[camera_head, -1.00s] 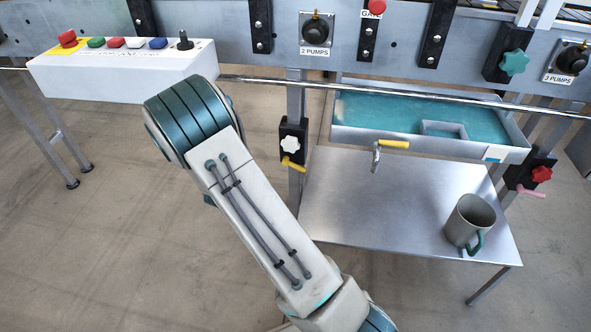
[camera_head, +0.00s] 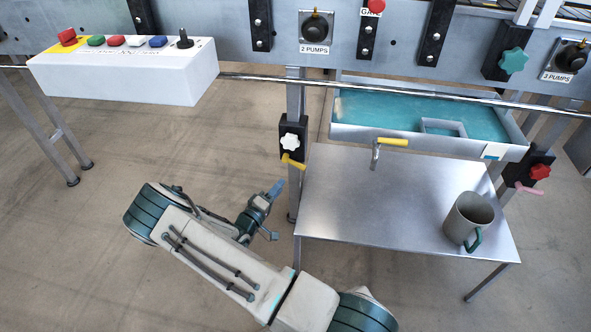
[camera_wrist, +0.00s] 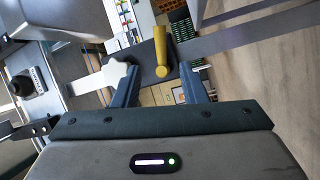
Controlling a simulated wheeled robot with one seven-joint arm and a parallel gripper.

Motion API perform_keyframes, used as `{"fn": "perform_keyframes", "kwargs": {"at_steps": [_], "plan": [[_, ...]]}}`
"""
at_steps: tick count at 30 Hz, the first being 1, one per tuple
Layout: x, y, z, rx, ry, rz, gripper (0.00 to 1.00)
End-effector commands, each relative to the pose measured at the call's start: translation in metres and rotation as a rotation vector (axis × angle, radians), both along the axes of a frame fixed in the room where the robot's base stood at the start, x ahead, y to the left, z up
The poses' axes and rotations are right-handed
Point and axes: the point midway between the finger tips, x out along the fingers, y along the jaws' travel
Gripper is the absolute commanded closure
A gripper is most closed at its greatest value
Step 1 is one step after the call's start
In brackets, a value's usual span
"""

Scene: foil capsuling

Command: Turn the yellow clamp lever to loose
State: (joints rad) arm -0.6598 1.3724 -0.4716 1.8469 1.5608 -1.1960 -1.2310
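The yellow clamp lever (camera_head: 293,161) sits low on a black clamp block (camera_head: 284,150) on a frame post, below a white star knob (camera_head: 290,141). In the wrist view the lever (camera_wrist: 160,47) points up the picture from its round yellow hub, with the white knob (camera_wrist: 115,73) to its left. My gripper (camera_head: 274,212) is below and slightly left of the lever in the head view, apart from it. In the wrist view my gripper (camera_wrist: 157,78) has its two blue fingers spread, with the lever's hub showing in line with the gap. Nothing is between the fingers.
A metal table (camera_head: 400,195) stands right of the post, with a grey mug (camera_head: 467,215) on it. A tap with a yellow handle (camera_head: 393,143) is above the table, near a teal basin (camera_head: 400,112). A control box (camera_head: 130,72) is upper left. Open floor lies left of my arm.

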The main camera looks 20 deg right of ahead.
Motion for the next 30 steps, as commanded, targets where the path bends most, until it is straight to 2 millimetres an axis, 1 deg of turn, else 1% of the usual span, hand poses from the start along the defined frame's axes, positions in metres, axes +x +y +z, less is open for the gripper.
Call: {"fn": "perform_keyframes", "kwargs": {"at_steps": [1,9,12,15,20,28,29,30], "plan": [[0.005,-0.010,-0.002,0.001,-0.002,-0.004,0.61],[0.035,-0.059,0.003,0.002,-0.002,-0.003,0.61],[0.044,-0.073,0.005,0.003,-0.002,-0.001,0.61],[0.051,-0.083,0.006,0.005,-0.001,-0.001,0.61],[0.056,-0.091,0.008,0.003,-0.001,0.000,0.61],[0.057,-0.092,0.009,0.004,0.000,0.000,0.61],[0.057,-0.092,0.009,0.004,0.000,0.000,0.64],[0.057,-0.092,0.009,0.004,0.000,0.000,0.75]]}}
